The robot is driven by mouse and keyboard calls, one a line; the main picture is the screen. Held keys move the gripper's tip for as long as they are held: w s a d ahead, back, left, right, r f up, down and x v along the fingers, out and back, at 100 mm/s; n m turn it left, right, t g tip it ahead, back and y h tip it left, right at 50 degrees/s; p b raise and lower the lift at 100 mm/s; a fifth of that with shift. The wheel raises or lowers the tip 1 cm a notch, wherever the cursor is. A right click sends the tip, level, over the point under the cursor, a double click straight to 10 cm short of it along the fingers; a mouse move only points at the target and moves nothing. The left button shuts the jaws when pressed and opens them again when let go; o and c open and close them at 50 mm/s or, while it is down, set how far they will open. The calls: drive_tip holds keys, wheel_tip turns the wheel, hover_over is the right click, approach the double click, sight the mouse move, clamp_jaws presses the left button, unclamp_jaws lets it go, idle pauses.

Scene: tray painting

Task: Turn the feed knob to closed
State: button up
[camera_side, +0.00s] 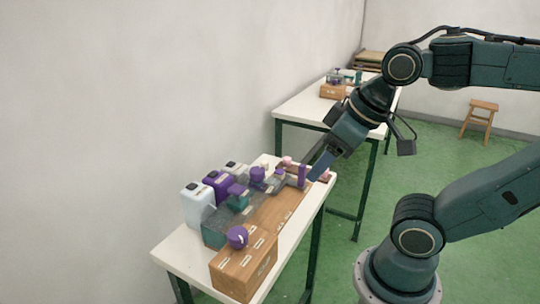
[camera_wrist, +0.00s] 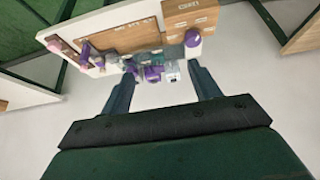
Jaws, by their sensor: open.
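Several purple knobs or handles stand on the table, and their labels are too small to read, so I cannot tell which is the feed knob. A round purple knob with a pale mark (camera_side: 238,237) is on the near wooden box; it also shows in the wrist view (camera_wrist: 192,38). Another purple knob (camera_side: 257,174) tops the grey and teal unit farther back. In the wrist view my gripper (camera_wrist: 161,70) is open, with nothing held between the fingers.
A wooden box (camera_side: 245,268) stands at the table's (camera_side: 175,254) near end. A white jug (camera_side: 198,204) and a purple jug (camera_side: 217,186) stand along the wall side. Another table (camera_side: 300,103) stands behind, with a stool (camera_side: 480,120) beyond. Green floor lies open to the right.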

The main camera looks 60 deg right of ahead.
drive_tip(key=m+g, duration=0.6)
drive_tip(key=m, duration=0.9)
hover_over(237, 232)
drive_tip(key=shift+s+a+f, duration=0.1)
drive_tip(key=shift+f, duration=1.35)
drive_tip(key=shift+f, duration=0.1)
wheel_tip(237, 232, down, 14)
drive_tip(key=shift+r, duration=0.2)
drive_tip(key=c, duration=1)
